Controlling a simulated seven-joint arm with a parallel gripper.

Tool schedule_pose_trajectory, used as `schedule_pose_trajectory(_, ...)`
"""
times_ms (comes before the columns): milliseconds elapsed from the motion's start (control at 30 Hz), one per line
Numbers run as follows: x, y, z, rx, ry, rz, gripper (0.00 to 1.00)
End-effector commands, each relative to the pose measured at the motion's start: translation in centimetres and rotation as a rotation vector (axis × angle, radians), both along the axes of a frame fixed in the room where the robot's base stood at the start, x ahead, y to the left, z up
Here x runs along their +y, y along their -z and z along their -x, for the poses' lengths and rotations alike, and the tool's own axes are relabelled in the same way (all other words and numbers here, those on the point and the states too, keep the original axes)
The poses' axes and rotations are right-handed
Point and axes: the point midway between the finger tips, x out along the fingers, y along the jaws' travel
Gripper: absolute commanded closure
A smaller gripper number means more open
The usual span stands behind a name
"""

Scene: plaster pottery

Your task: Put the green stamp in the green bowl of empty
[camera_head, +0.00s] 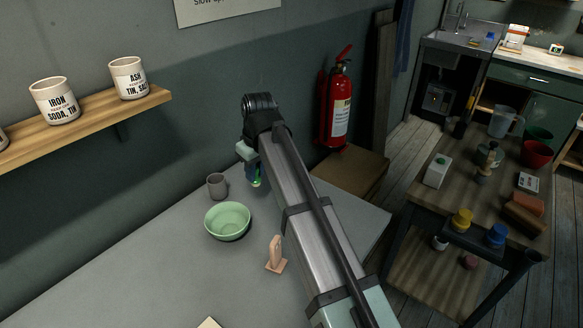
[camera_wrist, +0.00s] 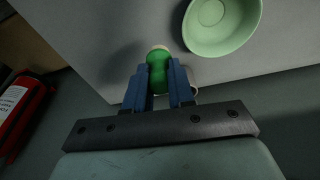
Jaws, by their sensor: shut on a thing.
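The green stamp (camera_wrist: 157,74) is between the two blue fingers of my gripper (camera_wrist: 159,90) in the wrist view. My gripper is shut on it. In the head view a bit of green shows at the fingertips of my gripper (camera_head: 255,178), above the grey table; the arm hides most of it. The green bowl (camera_head: 228,221) stands upright on the table, to the left of and nearer than my gripper. It looks empty. In the wrist view the bowl (camera_wrist: 222,28) is at the upper right, apart from the stamp.
A grey cup (camera_head: 217,186) stands just behind the bowl. A pinkish stand-like piece (camera_head: 276,255) is to the right of the bowl, close to my arm. The grey table (camera_head: 150,270) is clear at left. A fire extinguisher (camera_head: 339,105) hangs behind at right.

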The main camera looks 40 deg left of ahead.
Motion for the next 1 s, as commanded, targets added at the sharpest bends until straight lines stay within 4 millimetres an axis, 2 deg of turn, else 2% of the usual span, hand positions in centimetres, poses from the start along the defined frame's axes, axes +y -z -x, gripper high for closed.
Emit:
schedule_pose_trajectory(100, 2.0, -0.7, 3.3, 0.007, -0.056, -0.001, 1.0)
schedule_pose_trajectory(300, 4.1, -1.8, 8.1, 0.012, -0.259, 0.011, 1.0)
schedule_pose_trajectory(1000, 2.4, -2.2, 10.1, 0.003, -1.14, 0.041, 1.0)
